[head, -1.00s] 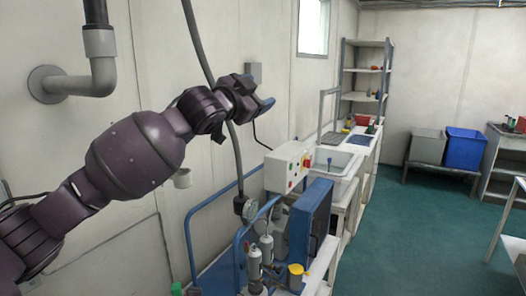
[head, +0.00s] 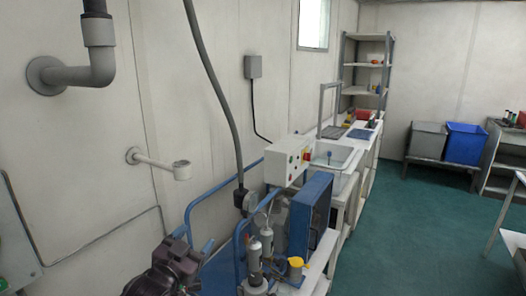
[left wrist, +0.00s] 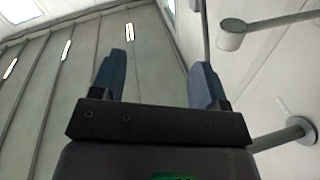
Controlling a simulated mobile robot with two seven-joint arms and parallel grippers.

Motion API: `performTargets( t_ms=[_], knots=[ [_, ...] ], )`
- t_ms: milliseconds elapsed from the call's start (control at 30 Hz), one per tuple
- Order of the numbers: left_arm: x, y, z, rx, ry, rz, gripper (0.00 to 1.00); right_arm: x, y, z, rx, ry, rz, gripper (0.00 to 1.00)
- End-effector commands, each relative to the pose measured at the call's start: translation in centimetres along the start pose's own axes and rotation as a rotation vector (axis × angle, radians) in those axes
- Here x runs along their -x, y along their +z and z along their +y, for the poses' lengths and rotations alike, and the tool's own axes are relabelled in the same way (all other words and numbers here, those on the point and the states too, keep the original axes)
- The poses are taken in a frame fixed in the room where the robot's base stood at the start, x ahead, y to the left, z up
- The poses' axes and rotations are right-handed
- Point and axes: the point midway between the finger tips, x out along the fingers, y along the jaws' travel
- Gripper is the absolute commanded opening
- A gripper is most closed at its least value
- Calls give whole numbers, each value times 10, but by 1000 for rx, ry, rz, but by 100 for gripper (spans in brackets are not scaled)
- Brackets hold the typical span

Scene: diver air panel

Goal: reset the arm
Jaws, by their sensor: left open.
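My left gripper (head: 192,243) is low at the bottom left of the head view, its dark wrist below and blue fingers pointing up. In the left wrist view its two blue fingers (left wrist: 156,68) stand wide apart with nothing between them. The gripper is open and empty. It appears in front of the blue cart frame in the head view; I cannot tell how close they are. Most of my left arm is below the picture. My right gripper is not in view.
A white control box (head: 288,162) and a blue panel (head: 311,215) stand right of the gripper, beside grey cylinders (head: 254,264) and a yellow-topped cup (head: 296,266). Green floor (head: 420,235) is open at right.

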Motion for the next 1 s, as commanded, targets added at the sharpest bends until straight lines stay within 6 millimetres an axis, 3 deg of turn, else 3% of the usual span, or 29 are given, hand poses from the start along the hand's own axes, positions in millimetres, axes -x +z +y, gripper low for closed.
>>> performTargets(
  t_ms=[33,200,367,600,800,1000],
  knots=[
    [17,22,1,24,-19,-39,68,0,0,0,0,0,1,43],
    [73,84,3,89,-79,-164,68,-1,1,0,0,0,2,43],
    [133,140,10,158,-131,-293,68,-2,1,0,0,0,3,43],
    [236,215,35,249,-192,-508,68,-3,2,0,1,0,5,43],
    [301,247,59,293,-208,-634,68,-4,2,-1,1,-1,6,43],
    [324,256,66,301,-210,-677,68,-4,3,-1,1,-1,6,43]
  ],
)
